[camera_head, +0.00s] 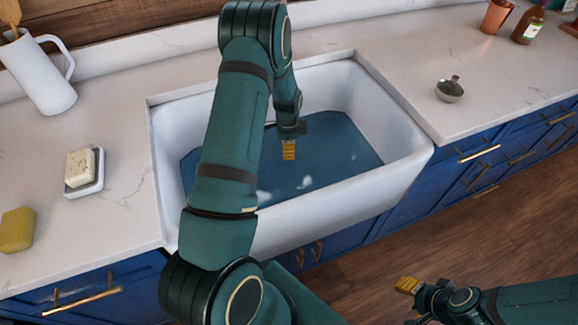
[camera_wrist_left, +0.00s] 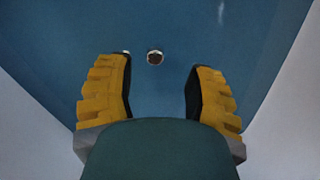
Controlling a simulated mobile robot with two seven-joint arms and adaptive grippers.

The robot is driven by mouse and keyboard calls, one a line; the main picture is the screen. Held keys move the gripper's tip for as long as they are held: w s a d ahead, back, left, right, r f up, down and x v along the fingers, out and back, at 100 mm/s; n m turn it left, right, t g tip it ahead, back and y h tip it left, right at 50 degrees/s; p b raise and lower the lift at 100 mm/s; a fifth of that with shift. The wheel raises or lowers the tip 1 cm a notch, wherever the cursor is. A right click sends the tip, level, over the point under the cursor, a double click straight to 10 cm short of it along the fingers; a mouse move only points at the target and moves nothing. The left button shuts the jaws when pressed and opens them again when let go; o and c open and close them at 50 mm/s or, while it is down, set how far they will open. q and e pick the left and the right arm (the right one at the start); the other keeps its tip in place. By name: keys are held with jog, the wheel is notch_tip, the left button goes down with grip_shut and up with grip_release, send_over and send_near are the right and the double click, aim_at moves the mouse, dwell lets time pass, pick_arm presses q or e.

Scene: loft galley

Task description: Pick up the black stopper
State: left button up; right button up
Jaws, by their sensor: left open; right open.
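My left gripper (camera_head: 289,152) reaches down into the white sink over blue water. In the left wrist view the left gripper (camera_wrist_left: 158,72) is open, with nothing between its yellow fingers. Just beyond the fingertips is a small dark round thing with a pale rim (camera_wrist_left: 155,57), seen through the water. It may be the black stopper or the drain; I cannot tell which. No stopper can be made out in the head view, where my left arm hides part of the sink. My right gripper (camera_head: 408,286) is open and empty, low over the floor at the lower right.
The white sink (camera_head: 400,150) has raised walls around the water (camera_head: 335,150). On the left counter are a white pitcher (camera_head: 42,75), a soap dish (camera_head: 84,186) and a yellow sponge (camera_head: 17,230). A metal strainer (camera_head: 450,91) and a copper cup (camera_head: 496,16) stand right.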

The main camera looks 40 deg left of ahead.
aim_at(289, 162)
pick_arm(q)
notch_tip(289, 162, down, 5)
jog(key=shift+s+d+f+b, duration=0.15)
jog(key=shift+b, duration=0.6)
grip_shut()
